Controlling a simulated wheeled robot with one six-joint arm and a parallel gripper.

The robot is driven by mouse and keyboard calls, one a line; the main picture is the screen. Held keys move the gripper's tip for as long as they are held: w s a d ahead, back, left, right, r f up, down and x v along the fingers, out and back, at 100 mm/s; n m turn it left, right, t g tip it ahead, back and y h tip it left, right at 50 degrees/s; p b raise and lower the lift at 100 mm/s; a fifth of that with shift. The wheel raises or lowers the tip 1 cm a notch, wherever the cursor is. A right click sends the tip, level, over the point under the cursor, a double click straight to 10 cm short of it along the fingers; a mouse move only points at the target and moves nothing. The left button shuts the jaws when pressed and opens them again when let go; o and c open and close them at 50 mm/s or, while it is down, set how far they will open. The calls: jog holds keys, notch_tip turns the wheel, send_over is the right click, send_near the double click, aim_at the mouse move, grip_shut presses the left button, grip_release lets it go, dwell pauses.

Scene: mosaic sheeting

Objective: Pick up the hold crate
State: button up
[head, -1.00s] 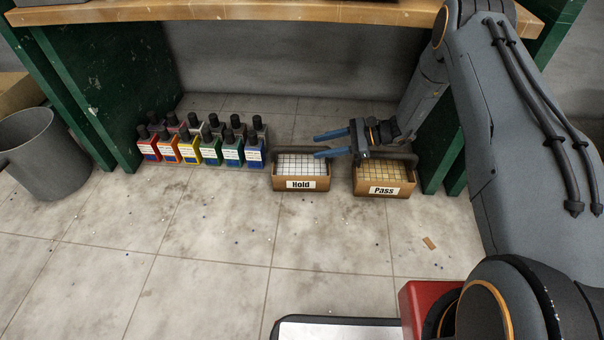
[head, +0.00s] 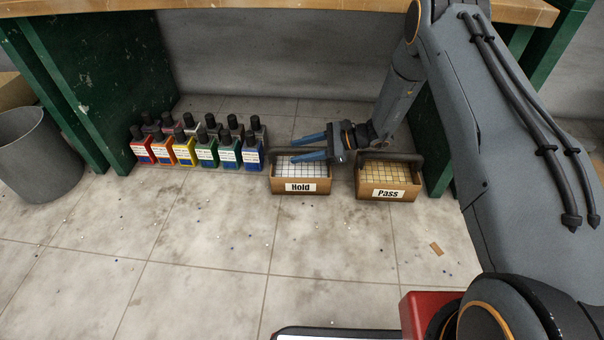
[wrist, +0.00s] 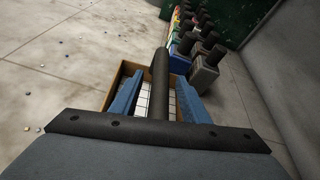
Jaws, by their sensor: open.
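The hold crate (head: 300,186) is a small tan box with a "Hold" label, white tiles inside and a dark bar handle. It stands on the floor under the bench. My gripper (head: 307,147) is open and reaches in from the right, over the crate. In the wrist view the crate (wrist: 124,72) lies ahead, and its dark handle (wrist: 160,85) runs between the two blue fingers of my gripper (wrist: 158,90). I see no finger closed on the handle. In the head view my gripper hides part of the handle.
The pass crate (head: 388,194) with yellowish tiles stands just right. Several colored bottles (head: 205,152) stand close on the left. A green bench leg (head: 80,85) and grey bin (head: 38,155) are farther left. The floor in front (head: 200,235) is mostly clear, with small scattered bits.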

grip_shut()
jog(key=shift+r, duration=0.15)
